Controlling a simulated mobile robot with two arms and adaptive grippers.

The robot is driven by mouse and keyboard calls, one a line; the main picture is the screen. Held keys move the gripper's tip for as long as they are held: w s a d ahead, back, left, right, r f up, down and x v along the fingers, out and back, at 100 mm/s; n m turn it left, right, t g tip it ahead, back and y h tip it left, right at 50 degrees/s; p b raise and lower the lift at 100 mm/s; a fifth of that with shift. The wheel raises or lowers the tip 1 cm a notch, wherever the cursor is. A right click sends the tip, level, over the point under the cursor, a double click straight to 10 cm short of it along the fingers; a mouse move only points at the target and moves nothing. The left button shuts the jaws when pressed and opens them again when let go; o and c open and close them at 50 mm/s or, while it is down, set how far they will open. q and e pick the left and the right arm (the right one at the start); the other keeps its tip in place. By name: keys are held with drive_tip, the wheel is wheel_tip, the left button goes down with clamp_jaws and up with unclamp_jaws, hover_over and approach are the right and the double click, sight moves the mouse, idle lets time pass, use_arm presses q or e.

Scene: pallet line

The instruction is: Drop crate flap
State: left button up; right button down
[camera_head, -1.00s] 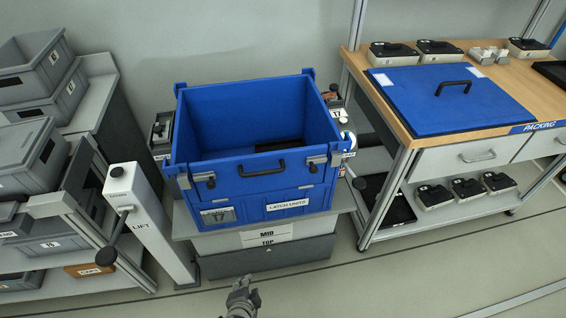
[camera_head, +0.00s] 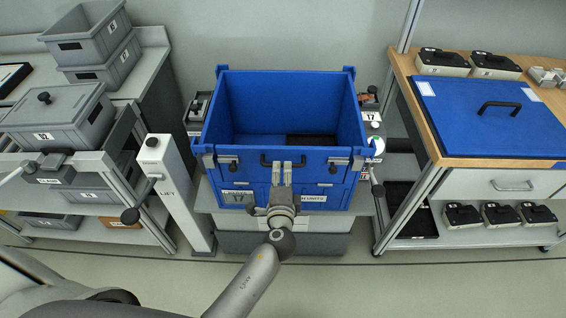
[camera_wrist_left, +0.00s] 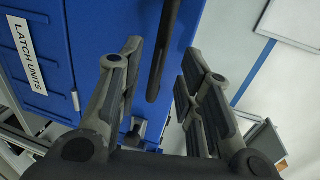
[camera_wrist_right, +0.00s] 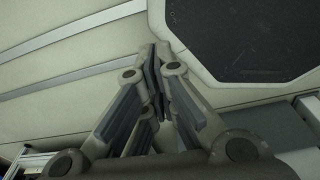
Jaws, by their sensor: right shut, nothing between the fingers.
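The blue crate (camera_head: 292,80) stands open at the top, with a dark item visible on its floor. Its front flap (camera_head: 258,174) is upright, with a dark bar handle (camera_head: 266,160) at its upper middle and a latch near each side, left (camera_head: 226,160) and right (camera_head: 339,163). I cannot tell whether the latches are fastened. My left gripper (camera_head: 281,170) is in front of the flap at the handle and partly covers it. In the left wrist view its fingers (camera_wrist_left: 158,80) are open, with the handle (camera_wrist_left: 161,55) between them. My right gripper (camera_wrist_right: 157,85) is shut and empty, away from the crate.
A white lift post (camera_head: 170,185) stands left of the crate, beside a rack of grey bins (camera_head: 58,118). A packing bench (camera_head: 470,155) with a blue lid (camera_head: 455,115) stands at the right. The floor in front is clear.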

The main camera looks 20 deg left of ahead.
sight(283, 164)
use_arm(q)
drive_tip(key=shift+x, duration=2.3)
drive_tip(key=shift+c, duration=0.2)
clamp_jaws()
